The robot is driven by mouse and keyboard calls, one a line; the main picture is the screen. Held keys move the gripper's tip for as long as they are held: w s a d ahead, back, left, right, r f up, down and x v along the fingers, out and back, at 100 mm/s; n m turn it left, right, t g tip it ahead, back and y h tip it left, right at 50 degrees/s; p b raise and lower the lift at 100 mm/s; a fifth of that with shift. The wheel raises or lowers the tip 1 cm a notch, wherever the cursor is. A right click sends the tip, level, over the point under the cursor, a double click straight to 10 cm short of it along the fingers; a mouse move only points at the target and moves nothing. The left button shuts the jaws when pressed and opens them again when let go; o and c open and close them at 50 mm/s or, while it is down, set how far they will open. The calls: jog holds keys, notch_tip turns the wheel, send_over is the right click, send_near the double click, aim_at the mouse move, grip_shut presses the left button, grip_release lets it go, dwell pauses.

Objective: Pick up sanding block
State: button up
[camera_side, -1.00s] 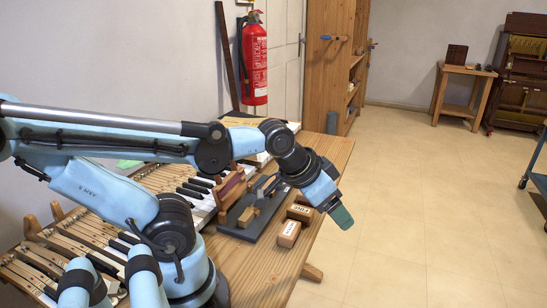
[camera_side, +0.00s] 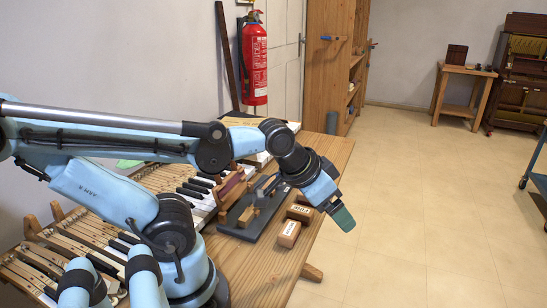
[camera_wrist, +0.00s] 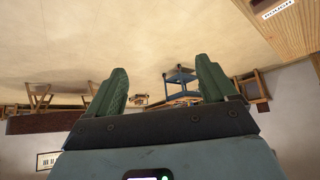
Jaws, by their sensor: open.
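Several small wooden sanding blocks lie near the right edge of the bench in the side view. The nearest labelled block (camera_side: 289,234) is brown with a pale label, and another labelled block (camera_side: 299,213) lies just behind it. In the wrist view a block with a label reading "ROUGH" (camera_wrist: 276,9) shows at the top right corner. My gripper (camera_side: 343,217) hangs right of the blocks, beyond the bench edge, tilted outward. In the wrist view my gripper's green fingers (camera_wrist: 162,80) are spread apart with nothing between them.
The wooden bench (camera_side: 262,270) carries piano keys (camera_side: 195,190) and a dark board (camera_side: 252,222) with small wooden pieces, left of the blocks. A red fire extinguisher (camera_side: 254,60) hangs on the wall behind. Open floor (camera_side: 430,190) lies to the right.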

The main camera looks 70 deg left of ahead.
jog(key=n+g, duration=0.7)
jog(key=n, duration=2)
send_over(290, 228)
notch_tip(290, 228, down, 2)
jog(key=shift+f, duration=5.85)
jog(key=shift+c, duration=0.4)
jog(key=c, duration=0.7)
jog(key=shift+c, duration=0.2)
jog(key=shift+r, duration=0.1)
